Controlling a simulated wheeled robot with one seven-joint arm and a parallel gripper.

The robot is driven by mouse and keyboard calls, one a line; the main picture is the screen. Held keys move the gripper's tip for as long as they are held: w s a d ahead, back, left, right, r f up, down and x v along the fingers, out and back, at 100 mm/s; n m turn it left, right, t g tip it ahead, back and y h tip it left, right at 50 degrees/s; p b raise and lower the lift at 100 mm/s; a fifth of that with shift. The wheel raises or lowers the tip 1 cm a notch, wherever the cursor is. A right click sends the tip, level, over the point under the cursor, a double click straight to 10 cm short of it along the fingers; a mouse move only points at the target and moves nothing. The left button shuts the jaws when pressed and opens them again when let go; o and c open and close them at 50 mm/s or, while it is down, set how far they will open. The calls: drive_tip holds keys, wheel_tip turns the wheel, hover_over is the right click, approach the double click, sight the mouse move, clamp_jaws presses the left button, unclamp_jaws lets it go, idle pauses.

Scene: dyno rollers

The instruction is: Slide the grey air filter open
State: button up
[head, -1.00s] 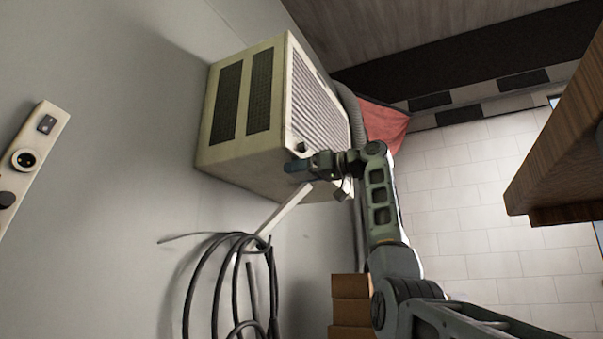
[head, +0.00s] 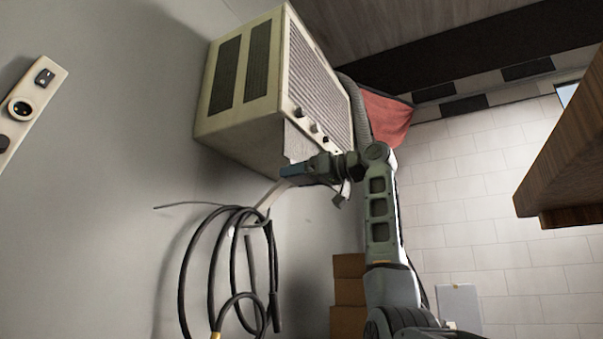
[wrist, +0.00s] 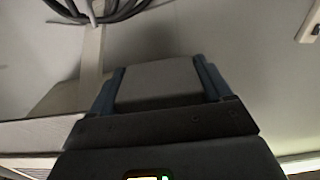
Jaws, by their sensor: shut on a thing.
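A cream air conditioner (head: 240,137) is fixed to the wall in the head view. The grey air filter (head: 298,146) shows as a flat grey panel sticking out from the lower side of the unit, beside its louvred front. My gripper (head: 287,172) is at the outer end of the filter, below the unit. In the wrist view my gripper (wrist: 160,72) has its blue fingers on both sides of a grey piece (wrist: 158,85), which seems to be the filter's end. It is shut on the filter. The exact contact is hidden in the head view.
Black coiled cable (head: 215,265) hangs on the wall below the gripper. A grey hose (head: 357,110) and red cloth (head: 387,117) are behind the unit. Brown boxes (head: 348,290) stand below. A wooden cabinet (head: 565,150) juts in at the right.

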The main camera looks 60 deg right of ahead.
wheel_tip(320, 180, down, 12)
drive_tip(key=b, duration=0.5)
drive_tip(key=shift+f, duration=0.2)
drive_tip(key=o, duration=1.4)
drive_tip(key=shift+s+d+b, duration=0.1)
drive_tip(key=shift+s+b, duration=0.45)
drive_tip(key=shift+s, duration=3.4)
drive_tip(key=shift+s, duration=0.1)
